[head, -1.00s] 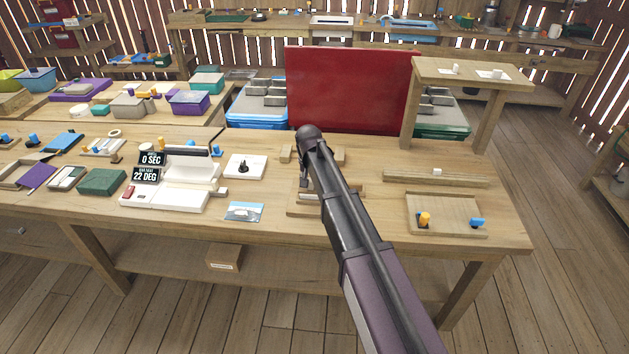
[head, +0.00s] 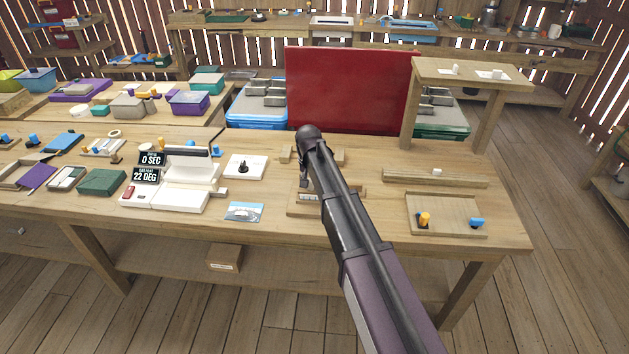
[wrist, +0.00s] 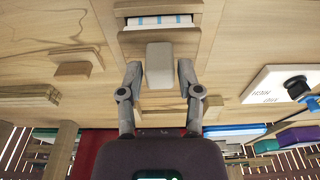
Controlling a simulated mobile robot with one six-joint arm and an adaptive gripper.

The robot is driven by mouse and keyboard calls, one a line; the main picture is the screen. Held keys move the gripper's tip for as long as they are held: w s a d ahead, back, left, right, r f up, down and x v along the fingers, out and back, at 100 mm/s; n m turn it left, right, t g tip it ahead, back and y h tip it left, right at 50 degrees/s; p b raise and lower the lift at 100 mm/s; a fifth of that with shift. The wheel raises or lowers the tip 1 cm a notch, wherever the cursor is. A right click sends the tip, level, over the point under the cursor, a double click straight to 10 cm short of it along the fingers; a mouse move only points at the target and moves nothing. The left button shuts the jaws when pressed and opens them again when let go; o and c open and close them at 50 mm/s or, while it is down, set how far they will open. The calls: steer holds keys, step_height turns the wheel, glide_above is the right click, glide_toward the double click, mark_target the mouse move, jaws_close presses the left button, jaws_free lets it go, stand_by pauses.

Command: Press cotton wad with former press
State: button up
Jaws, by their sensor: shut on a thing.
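My gripper (wrist: 159,76) has its fingers on both sides of a pale beige-grey block (wrist: 159,64), shut on it; the block looks like the former press. The block is over a wooden fixture (wrist: 207,35). A slot beside it shows a white and blue striped piece (wrist: 160,20). In the head view the fixture (head: 298,209) is partly hidden behind my arm, and my fingertips are hidden. I cannot make out the cotton wad for certain; whether the block touches anything under it cannot be told.
A white and blue packet (head: 244,212) lies left of the fixture. A white device with displays (head: 160,195) stands further left. A wooden tray (head: 447,228) with orange and blue pieces and a raised wooden shelf (head: 425,70) are at right. A red panel (head: 350,90) stands behind.

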steer(key=shift+r, duration=0.1)
steer(key=shift+w+r+p, duration=0.45)
steer(key=shift+r+p, duration=0.3)
steer(key=shift+p, duration=0.1)
steer(key=shift+w+r, duration=0.1)
steer(key=shift+w+r+p, duration=0.5)
steer(key=shift+r+p, duration=0.2)
steer(key=shift+p, duration=0.1)
stand_by(0.3)
steer(key=shift+w+r+p, duration=0.25)
steer(key=shift+r+p, duration=0.05)
steer(key=shift+w+r+p, duration=0.35)
steer(key=shift+w, duration=0.05)
